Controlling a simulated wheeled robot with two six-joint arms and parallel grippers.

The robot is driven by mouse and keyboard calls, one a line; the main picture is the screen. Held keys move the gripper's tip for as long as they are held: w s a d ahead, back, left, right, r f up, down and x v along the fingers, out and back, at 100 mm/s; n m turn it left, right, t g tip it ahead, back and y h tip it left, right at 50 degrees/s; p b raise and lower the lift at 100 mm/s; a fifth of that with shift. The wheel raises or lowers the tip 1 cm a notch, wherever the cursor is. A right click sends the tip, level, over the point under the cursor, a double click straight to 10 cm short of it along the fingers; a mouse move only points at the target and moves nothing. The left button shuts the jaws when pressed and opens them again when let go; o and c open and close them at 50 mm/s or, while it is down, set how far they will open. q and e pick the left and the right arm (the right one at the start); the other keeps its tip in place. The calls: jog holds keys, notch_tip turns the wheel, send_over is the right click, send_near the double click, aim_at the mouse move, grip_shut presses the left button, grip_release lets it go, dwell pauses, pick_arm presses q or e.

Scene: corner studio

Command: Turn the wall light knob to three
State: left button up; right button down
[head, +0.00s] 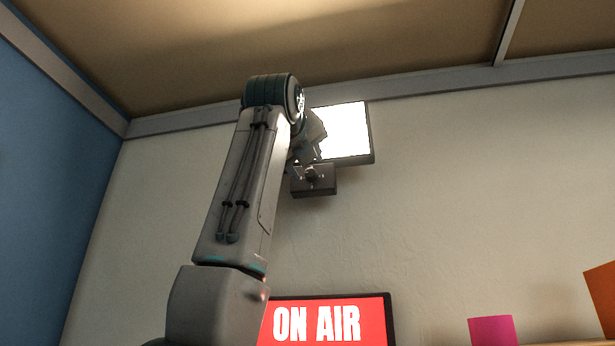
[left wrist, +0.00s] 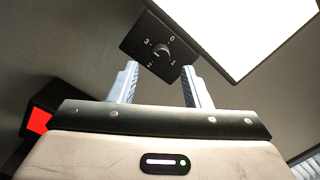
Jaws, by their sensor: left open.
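The wall light knob (left wrist: 162,51) is a small round dial on a dark square plate (left wrist: 133,43), with 0, 1, 2 and 3 marked around it. Its pointer is too small to read surely. In the head view the knob (head: 312,175) sits on a dark box below the lit panel. My left gripper (left wrist: 160,68) is open and empty, its two fingers spread on either side of the line to the knob. It appears short of the knob, with no contact visible. In the head view the left gripper (head: 303,158) is partly hidden by my arm. My right gripper is not in view.
A bright square light panel (head: 345,130) is on the wall directly above the knob box; it also shows in the left wrist view (left wrist: 240,25). A red ON AIR sign (head: 325,322) is lower down. Pink (head: 492,331) and orange (head: 604,295) items stand at lower right. The wall right of the panel is bare.

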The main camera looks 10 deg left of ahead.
pick_arm(q)
jog(key=s+b, duration=0.2)
jog(key=s, duration=0.4)
jog(key=shift+s+f, duration=0.25)
jog(key=shift+s, duration=0.15)
